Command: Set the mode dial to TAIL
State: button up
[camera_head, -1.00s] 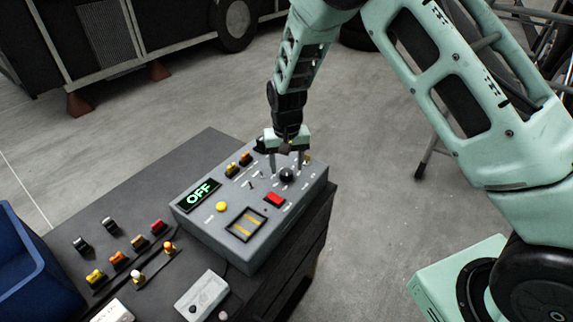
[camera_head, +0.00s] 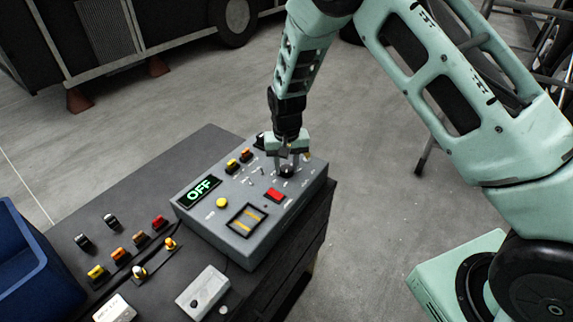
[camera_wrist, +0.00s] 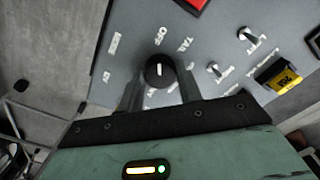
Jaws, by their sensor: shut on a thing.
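The control box (camera_head: 290,205) sits on the dark bench, and its green display (camera_head: 198,191) reads OFF. The black mode dial (camera_head: 287,171) is near the box's far right part. In the wrist view the dial (camera_wrist: 159,72) has a white mark that points roughly to the OFF label (camera_wrist: 160,35). The TAIL label (camera_wrist: 185,44) is just right of OFF there. My gripper (camera_head: 288,166) points down and is shut on the dial. In the wrist view my gripper (camera_wrist: 160,84) has one finger on each side of the dial.
A red button (camera_head: 273,195), a yellow button (camera_head: 222,202), a rocker panel (camera_head: 246,220) and toggle switches are on the box. Several small switches (camera_head: 120,255) and a white box (camera_head: 203,290) lie on the bench. A blue bin (camera_head: 35,265) is at left.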

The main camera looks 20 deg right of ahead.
aim_at(287, 168)
jog(key=m, duration=0.4)
jog(key=shift+m, duration=0.4)
jog(key=m, duration=0.4)
jog(key=shift+m, duration=0.3)
jog(key=o, duration=1)
notch_tip(287, 168, up, 18)
jog(key=b, duration=0.3)
jog(key=shift+f+b, duration=0.25)
jog(key=shift+b, duration=0.05)
